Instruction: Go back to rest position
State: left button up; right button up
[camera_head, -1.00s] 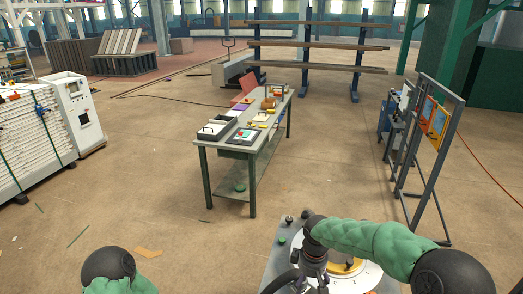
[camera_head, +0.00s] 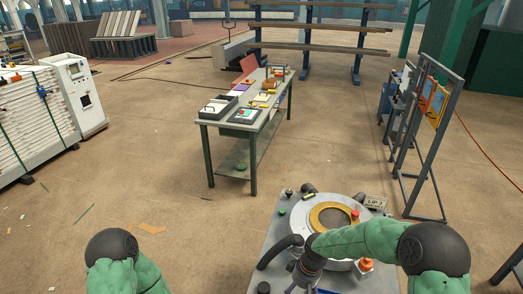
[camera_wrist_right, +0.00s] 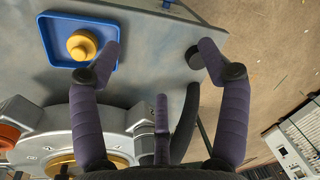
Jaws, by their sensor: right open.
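My right gripper (camera_wrist_right: 157,50) is open in the right wrist view, its purple-wrapped fingers spread with nothing between them. In the head view, my right arm reaches in from the lower right over the grey machine table (camera_head: 262,250). Its gripper end sits at the table's left front part, partly cut off by the frame's lower edge. A blue square tray (camera_wrist_right: 52,42) with a yellow knobbed part (camera_wrist_right: 82,45) lies on the table beside the left fingertip in the wrist view. Only part of my left arm shows at the lower left; its gripper is out of view.
A round machine with a yellow ring (camera_head: 318,216) stands on the table, close to my right forearm. Orange (camera_head: 365,264) and red knobs are nearby. A workbench (camera_head: 225,122) with parts stands ahead, a panel frame (camera_head: 440,135) to the right. Open floor lies between.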

jog(key=s+a+f+m+y+b, duration=0.2)
jog(key=s+f+m+b, duration=0.4)
jog(key=s+f, duration=1.2)
notch_tip(320, 180, down, 5)
jog(key=m, duration=0.2)
jog(key=shift+s+m+t+b, duration=0.3)
jog(key=shift+s+t+b, duration=0.05)
jog(key=shift+s+t, duration=0.05)
